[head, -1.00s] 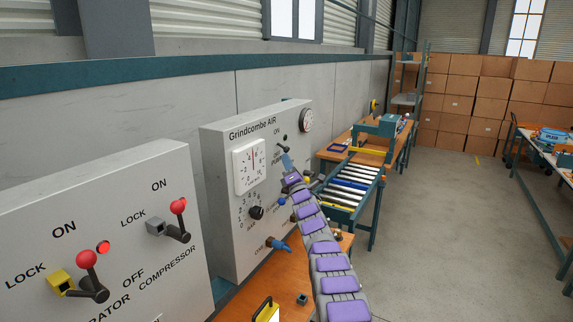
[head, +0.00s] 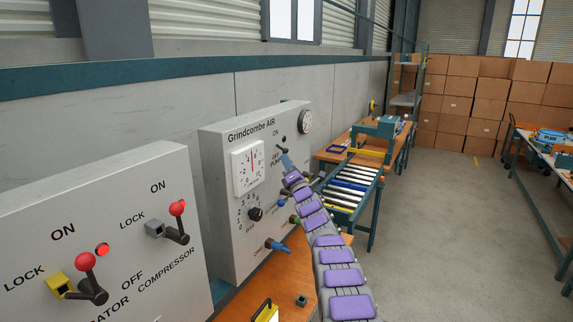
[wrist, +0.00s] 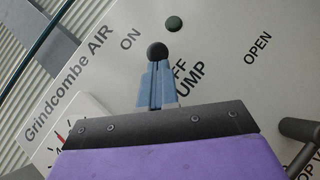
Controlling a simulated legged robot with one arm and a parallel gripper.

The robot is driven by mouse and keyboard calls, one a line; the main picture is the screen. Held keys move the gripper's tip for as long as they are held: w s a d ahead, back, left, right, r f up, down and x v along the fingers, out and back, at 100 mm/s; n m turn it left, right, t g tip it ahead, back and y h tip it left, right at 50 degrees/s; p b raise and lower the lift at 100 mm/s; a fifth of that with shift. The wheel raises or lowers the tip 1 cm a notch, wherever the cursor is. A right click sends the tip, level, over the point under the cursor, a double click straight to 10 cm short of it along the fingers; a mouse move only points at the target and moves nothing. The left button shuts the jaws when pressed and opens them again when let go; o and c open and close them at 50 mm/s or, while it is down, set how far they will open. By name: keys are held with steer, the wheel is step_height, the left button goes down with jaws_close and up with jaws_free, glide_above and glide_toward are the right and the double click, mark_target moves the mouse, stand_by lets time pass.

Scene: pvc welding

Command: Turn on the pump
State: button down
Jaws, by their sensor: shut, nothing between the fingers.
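The pump switch (wrist: 157,50) shows in the wrist view as a round black knob on the grey "Grindcombe AIR" panel (head: 220,190). "ON" is printed to its left, and "OFF" and "PUMP" to its right, partly hidden by my fingers. A dark green lamp (wrist: 173,23) above the knob looks unlit. My gripper (wrist: 157,78) has its blue fingers shut together, with nothing between them. The tips are right at the knob; I cannot tell whether they touch it. In the head view my gripper (head: 286,158) is at the panel's upper right, below the printed "ON".
The panel also has a black dial (head: 256,213), a blue valve handle (head: 278,246) and a gauge (head: 306,121). A second panel (head: 110,215) with two red-knobbed levers stands at left. A roller conveyor (head: 352,185) lies beyond; open floor is at right.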

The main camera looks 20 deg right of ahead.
mark_target(285, 150)
steer(key=shift+s+d+r+n+g, duration=0.15)
steer(key=shift+r+n+g, duration=0.1)
steer(key=shift+n+g, duration=0.15)
steer(key=shift+s+r+n+g+y+p, duration=0.1)
steer(key=shift+r+n+g+y+p, duration=0.25)
steer(key=shift+p, duration=0.2)
steer(key=p, duration=0.1)
steer(key=r+n+g+p, duration=0.1)
steer(key=shift+s+d+y+p, duration=0.2)
steer(key=shift+y+p, duration=0.15)
steer(key=shift+r+g+p, duration=0.15)
steer(key=shift+g+p, duration=0.3)
steer(key=shift+p, duration=0.15)
steer(key=shift+s+r+n+g+p, duration=0.1)
steer(key=shift+r+n+g+p, duration=0.25)
steer(key=shift+p, duration=0.65)
steer(key=shift+r+n+g+p, duration=1)
steer(key=shift+g+p, duration=0.45)
steer(key=shift+p, duration=2.95)
steer(key=shift+r+p, duration=0.4)
steer(key=shift+p, duration=0.6)
steer(key=shift+f, duration=0.1)
